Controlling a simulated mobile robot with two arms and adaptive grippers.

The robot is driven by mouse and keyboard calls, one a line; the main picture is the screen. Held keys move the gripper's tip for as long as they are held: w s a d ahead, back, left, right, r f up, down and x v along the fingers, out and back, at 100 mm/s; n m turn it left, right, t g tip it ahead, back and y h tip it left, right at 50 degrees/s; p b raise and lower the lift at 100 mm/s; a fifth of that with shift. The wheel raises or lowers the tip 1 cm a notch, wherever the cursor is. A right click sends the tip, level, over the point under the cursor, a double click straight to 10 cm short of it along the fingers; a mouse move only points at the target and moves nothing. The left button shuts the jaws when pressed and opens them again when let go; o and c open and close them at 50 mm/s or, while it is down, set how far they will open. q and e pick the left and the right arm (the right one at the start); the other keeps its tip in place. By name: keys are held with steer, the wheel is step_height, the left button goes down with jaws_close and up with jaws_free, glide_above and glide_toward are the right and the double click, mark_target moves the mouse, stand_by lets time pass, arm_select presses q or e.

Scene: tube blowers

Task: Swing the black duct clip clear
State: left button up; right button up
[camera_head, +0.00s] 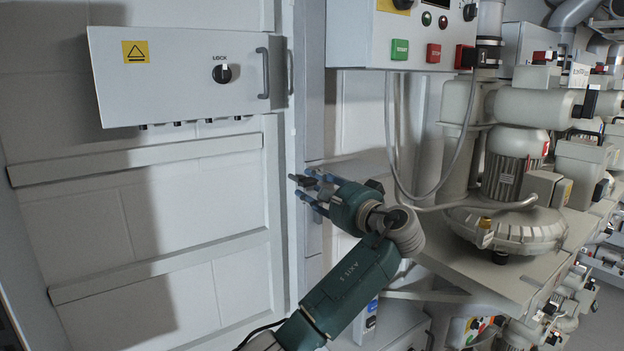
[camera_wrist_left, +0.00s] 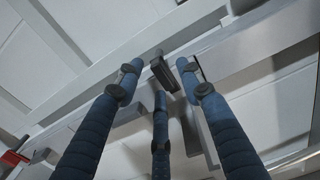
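A black band (camera_head: 488,42), which looks like the duct clip, sits around the pale vertical pipe (camera_head: 491,18) at the upper right of the head view. How it is fastened is too small to tell. My left gripper (camera_head: 308,188) is in front of the wall frame, left of and below the clip and well apart from it. My right gripper is not in view.
A grey control box (camera_head: 405,40) with green and red buttons hangs left of the pipe. Grey hoses (camera_head: 391,150) loop below it. A large blower (camera_head: 507,225) stands on a bench. A wall cabinet (camera_head: 180,85) with a handle is at the left.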

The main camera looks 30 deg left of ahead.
arm_select(q)
steer(key=shift+w+a+f, duration=0.1)
steer(key=shift+w+a, duration=0.15)
steer(key=shift+a, duration=0.05)
